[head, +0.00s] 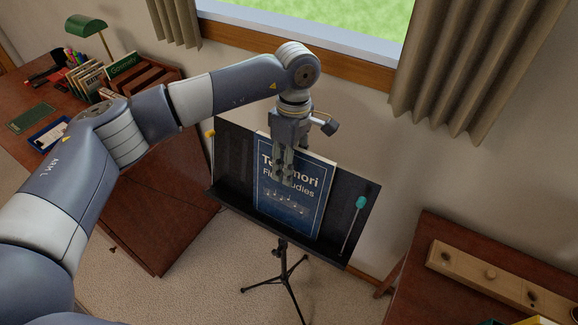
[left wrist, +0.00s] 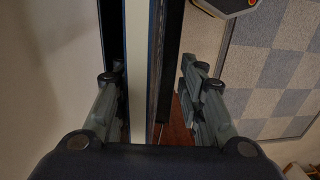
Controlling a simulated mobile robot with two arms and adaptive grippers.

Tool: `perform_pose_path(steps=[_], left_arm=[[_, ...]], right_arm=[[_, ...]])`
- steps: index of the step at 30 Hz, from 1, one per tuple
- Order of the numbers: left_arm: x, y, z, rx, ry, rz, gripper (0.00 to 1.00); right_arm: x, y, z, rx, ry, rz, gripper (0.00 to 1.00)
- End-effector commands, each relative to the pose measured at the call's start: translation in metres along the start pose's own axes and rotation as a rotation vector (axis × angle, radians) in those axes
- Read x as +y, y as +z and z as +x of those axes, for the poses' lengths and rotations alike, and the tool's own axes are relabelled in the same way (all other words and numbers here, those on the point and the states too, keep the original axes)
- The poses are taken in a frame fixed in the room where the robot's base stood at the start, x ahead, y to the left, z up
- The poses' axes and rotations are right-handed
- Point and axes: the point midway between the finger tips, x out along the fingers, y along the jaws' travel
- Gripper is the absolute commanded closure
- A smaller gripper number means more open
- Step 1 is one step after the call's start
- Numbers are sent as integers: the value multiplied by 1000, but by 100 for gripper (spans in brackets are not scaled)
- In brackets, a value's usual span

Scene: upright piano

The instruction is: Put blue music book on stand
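The blue music book (head: 288,215) with white lettering stands on the ledge of the black music stand (head: 235,165), leaning against its back panel. My left gripper (head: 283,172) points down at the book's top edge, with finger parts in front of the cover. In the left wrist view the book (left wrist: 138,70) appears edge-on between the two fingers of my left gripper (left wrist: 155,78). The fingers are spread, with a clear gap on the right side; contact on the left side cannot be told. My right gripper is not in view.
A teal-tipped stick (head: 355,220) rests on the stand's right side. A desk (head: 165,215) with books and a green lamp (head: 87,26) is at the left. A wooden piece (head: 490,275) lies on brown furniture at the lower right. Curtains and a window are behind.

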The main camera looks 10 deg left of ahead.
Motion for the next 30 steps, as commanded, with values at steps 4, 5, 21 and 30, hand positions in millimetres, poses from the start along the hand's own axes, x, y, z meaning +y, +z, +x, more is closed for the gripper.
perform_pose_path(steps=[4,5,21,30], left_arm=[[1,0,-30,1,6,0,64],[1,0,-36,1,6,1,64],[0,0,-111,0,2,0,64],[0,0,-112,0,2,1,64]], right_arm=[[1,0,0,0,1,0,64],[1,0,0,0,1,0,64],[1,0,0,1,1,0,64],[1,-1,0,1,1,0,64]])
